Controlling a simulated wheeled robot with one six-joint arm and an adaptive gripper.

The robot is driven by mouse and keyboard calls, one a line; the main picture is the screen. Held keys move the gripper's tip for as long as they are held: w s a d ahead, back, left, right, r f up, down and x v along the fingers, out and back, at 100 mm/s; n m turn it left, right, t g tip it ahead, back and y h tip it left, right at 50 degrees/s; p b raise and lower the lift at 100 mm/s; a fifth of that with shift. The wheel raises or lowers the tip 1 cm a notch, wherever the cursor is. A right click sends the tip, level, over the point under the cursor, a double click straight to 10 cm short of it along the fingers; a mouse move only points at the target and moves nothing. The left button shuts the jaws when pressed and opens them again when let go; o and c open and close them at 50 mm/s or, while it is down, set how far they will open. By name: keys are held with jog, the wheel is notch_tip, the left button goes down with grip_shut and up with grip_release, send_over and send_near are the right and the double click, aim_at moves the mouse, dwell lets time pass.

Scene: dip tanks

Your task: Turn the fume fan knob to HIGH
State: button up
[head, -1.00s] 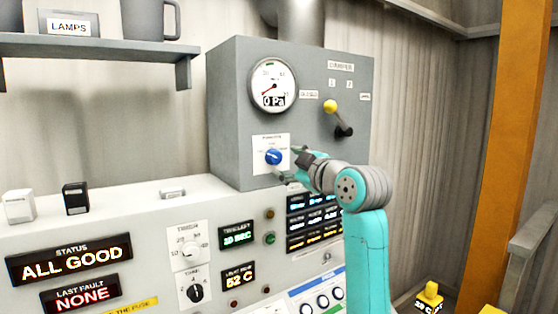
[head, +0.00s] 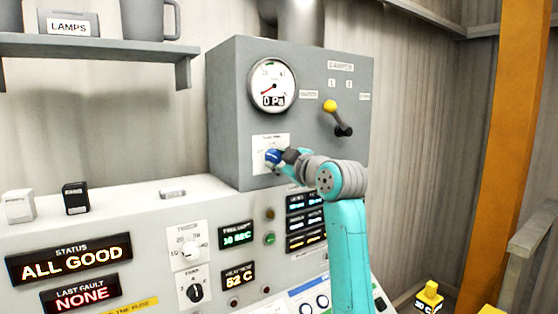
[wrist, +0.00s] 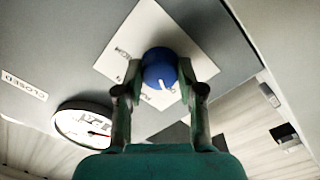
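The fume fan knob (head: 272,156) is a blue round knob on a white label plate (head: 283,140), on the front of the grey box. In the wrist view the knob (wrist: 159,68) sits between the two fingertips of my gripper (wrist: 160,72). The fingers have drawn in against its two sides. Its white pointer mark points toward the bottom of the wrist view, slightly right. The plate's lettering (wrist: 124,53) is too small or blurred to read surely. In the head view my gripper (head: 280,156) covers the right side of the knob.
A pressure gauge (head: 273,86) reading 0 Pa is above the knob. A damper lever with a yellow ball (head: 330,106) is to the upper right. The control panel (head: 150,235) with displays and dials lies below. A shelf (head: 95,46) is at upper left.

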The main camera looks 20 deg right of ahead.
jog(key=shift+m, duration=0.3)
jog(key=m, duration=1.1)
jog(key=shift+m+g, duration=0.3)
jog(key=m, duration=1)
jog(key=shift+m+y, duration=0.4)
jog(key=shift+m, duration=0.3)
jog(key=o, duration=1.2)
jog(key=shift+c, duration=0.2)
